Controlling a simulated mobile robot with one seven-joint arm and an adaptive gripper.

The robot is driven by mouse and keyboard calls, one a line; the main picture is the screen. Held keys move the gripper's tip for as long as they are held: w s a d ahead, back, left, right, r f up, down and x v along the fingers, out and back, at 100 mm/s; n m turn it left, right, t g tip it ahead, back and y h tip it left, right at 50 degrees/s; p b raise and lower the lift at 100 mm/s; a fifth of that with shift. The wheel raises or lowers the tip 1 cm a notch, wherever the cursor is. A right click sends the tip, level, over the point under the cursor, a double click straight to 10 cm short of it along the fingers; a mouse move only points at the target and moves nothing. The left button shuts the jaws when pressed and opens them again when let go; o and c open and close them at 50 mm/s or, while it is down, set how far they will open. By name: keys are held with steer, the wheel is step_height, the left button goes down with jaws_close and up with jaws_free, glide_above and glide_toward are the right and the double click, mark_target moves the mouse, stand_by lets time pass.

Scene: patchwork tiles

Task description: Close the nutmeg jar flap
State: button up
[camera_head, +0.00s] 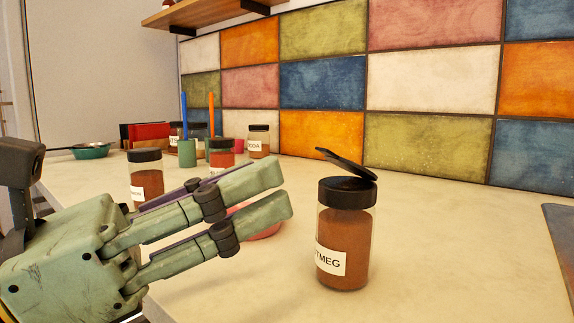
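The nutmeg jar (343,240) stands upright on the counter, right of the picture's middle. It is clear with brown powder inside, a black top and a white label of which "MEG" can be read. Its black flap (347,164) is raised and tilted, with its free end up to the left and its low end at the right of the top. My gripper (284,192) is left of the jar, pointing right, with its fingertips apart from the jar. The fingers lie close together and overlap in this view, with nothing seen held; the gap between them is unclear.
Behind my gripper stand a dark-lidded jar (146,176), a red-filled jar (221,156) and a labelled jar (258,141). A pink dish (264,230) is partly hidden behind the fingers. The counter (440,235) is clear right of the nutmeg jar, up to a sink edge (560,222).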

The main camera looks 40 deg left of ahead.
steer(key=v, duration=0.6)
stand_by(0.3)
